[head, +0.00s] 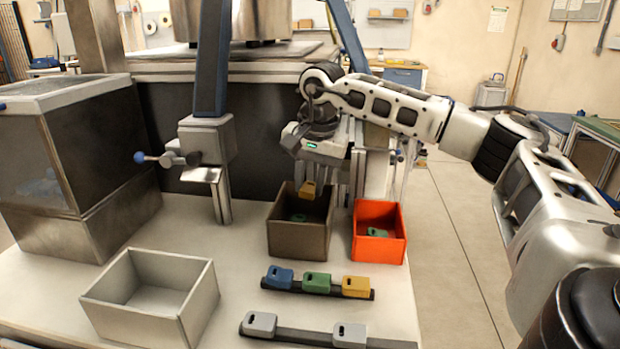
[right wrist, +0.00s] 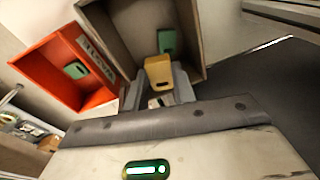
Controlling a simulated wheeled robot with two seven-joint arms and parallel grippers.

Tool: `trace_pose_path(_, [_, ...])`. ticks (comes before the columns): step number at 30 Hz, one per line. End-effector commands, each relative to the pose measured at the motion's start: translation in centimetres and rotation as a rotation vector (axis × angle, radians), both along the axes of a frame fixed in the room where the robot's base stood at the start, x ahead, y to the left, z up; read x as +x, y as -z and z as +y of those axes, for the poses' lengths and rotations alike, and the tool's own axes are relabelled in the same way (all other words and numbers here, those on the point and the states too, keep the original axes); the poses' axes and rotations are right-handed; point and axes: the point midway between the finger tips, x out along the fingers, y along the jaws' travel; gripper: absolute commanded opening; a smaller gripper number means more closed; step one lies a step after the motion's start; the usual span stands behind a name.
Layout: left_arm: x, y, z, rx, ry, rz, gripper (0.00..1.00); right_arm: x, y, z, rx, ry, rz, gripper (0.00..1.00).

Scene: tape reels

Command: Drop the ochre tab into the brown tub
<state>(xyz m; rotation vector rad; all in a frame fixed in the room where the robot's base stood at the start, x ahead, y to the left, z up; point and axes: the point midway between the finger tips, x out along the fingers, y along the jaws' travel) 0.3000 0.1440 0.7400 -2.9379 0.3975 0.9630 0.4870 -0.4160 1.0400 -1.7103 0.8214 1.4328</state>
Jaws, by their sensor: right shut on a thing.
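The ochre tab (head: 308,190) is between the fingers of my right gripper (head: 312,178), which is shut on it. It hangs at the mouth of the brown tub (head: 297,242), near the tub's back side. In the right wrist view the ochre tab (right wrist: 159,73) shows between the fingertips (right wrist: 158,88), with the brown tub (right wrist: 112,30) behind it. A green tab (right wrist: 167,40) lies inside the brown tub. My left gripper is not in view.
An orange tub (head: 380,247) with a green tab stands right of the brown tub. A black rail in front holds a blue tab (head: 279,277), a green tab (head: 317,281) and a yellow tab (head: 356,286). An empty white box (head: 190,320) stands at front left.

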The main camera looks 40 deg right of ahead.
Motion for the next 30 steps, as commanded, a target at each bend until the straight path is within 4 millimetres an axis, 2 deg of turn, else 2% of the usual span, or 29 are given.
trace_pose_path(7, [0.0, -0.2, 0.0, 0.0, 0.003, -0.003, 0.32, 0.0, 0.0, 0.0, 0.001, 0.0, -0.001, 0.05])
trace_pose_path(8, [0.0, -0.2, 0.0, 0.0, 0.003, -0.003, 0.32, 0.0, 0.0, 0.0, 0.001, 0.0, -0.001, 0.34])
trace_pose_path(9, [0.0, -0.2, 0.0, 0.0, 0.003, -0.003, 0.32, 0.0, 0.0, 0.0, 0.001, 0.0, -0.001, 0.45])
trace_pose_path(10, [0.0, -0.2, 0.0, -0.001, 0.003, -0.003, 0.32, 0.0, 0.0, 0.0, 0.001, 0.0, -0.001, 0.51])
trace_pose_path(18, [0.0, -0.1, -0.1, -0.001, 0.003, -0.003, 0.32, 0.0, 0.0, 0.0, 0.001, 0.0, -0.001, 0.51])
trace_pose_path(22, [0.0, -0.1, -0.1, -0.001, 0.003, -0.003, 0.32, -0.1, -0.9, 0.0, 0.001, 0.001, -0.004, 0.51])
trace_pose_path(26, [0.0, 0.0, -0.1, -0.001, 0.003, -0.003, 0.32, -0.4, -2.9, 0.1, 0.001, 0.0, -0.005, 0.51])
trace_pose_path(30, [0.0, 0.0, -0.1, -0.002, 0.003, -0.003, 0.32, -1.0, -6.3, 0.1, 0.002, 0.0, -0.007, 0.51])
